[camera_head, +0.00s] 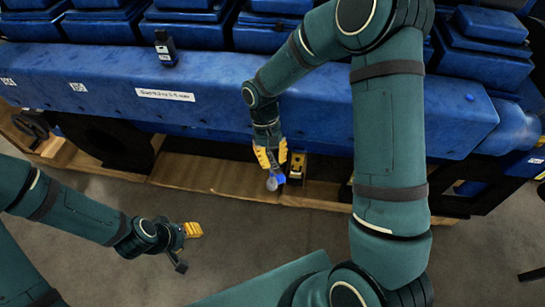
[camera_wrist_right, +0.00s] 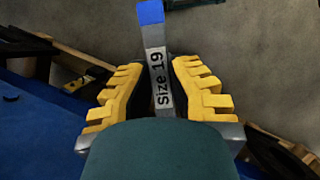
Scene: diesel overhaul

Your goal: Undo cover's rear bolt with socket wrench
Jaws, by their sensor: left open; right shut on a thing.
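My right gripper (camera_head: 270,155) is shut on the socket wrench (camera_head: 272,183), low in front of the blue engine's side. My left gripper (camera_head: 188,246) is open and empty over the floor at lower left, apart from the engine. The long blue engine casing (camera_head: 330,110) crosses the head view. I cannot make out which part is the cover or where its rear bolt is; a small bright blue spot (camera_head: 470,98) shows at the casing's right.
A wooden pallet or beam (camera_head: 200,172) runs under the engine. A yellow and black object (camera_head: 297,165) stands on it beside my right gripper. A small black device (camera_head: 165,47) sits on the casing's top left. Grey floor (camera_head: 110,190) in front is mostly clear.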

